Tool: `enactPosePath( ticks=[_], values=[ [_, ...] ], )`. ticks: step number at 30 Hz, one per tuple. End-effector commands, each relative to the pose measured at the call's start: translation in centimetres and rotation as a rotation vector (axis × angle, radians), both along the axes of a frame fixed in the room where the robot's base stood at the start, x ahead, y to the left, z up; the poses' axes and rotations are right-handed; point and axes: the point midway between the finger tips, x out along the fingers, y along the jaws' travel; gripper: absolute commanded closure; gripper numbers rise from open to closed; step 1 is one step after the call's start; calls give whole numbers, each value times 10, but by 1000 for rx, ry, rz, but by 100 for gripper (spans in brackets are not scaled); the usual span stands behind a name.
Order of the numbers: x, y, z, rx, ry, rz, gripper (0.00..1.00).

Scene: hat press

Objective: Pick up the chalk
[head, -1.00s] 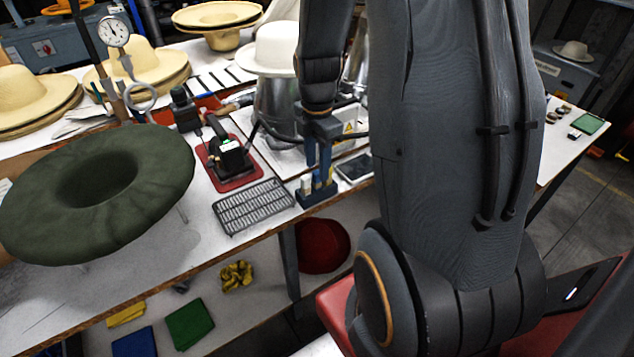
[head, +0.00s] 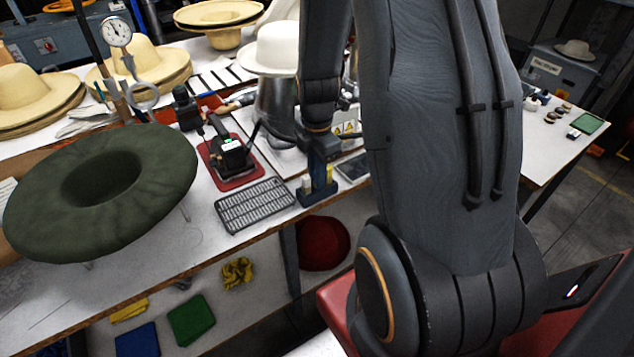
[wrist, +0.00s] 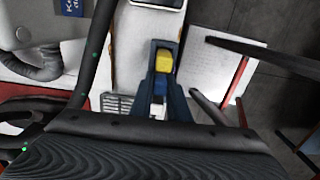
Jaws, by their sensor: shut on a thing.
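A small dark blue holder (head: 313,197) stands near the front edge of the workbench. A pale piece of chalk (head: 305,184) sticks up at its left. My gripper (head: 320,184) points down over the holder. In the wrist view, my gripper (wrist: 163,82) is shut on a yellow chalk (wrist: 164,62) between its two fingers. A white piece (wrist: 158,104) shows below the yellow one, beside blue of the holder. My fingers partly hide the holder, and I cannot tell whether the yellow chalk's lower end is still inside it.
A black wire rack (head: 254,205) lies left of the holder, and a dark flat device (head: 353,168) lies to its right. A red-based tool (head: 230,158) and a steel hat form (head: 275,105) stand behind.

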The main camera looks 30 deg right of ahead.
Motion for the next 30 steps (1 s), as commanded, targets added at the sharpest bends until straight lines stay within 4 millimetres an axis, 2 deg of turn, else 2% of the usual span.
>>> enactPosePath(
  ticks=[8,14,30],
  values=[
    [0,0,3,0,-1,0,100],
    [1,0,16,-1,-2,0,100],
    [1,-1,83,-2,-3,0,100]
  ],
)
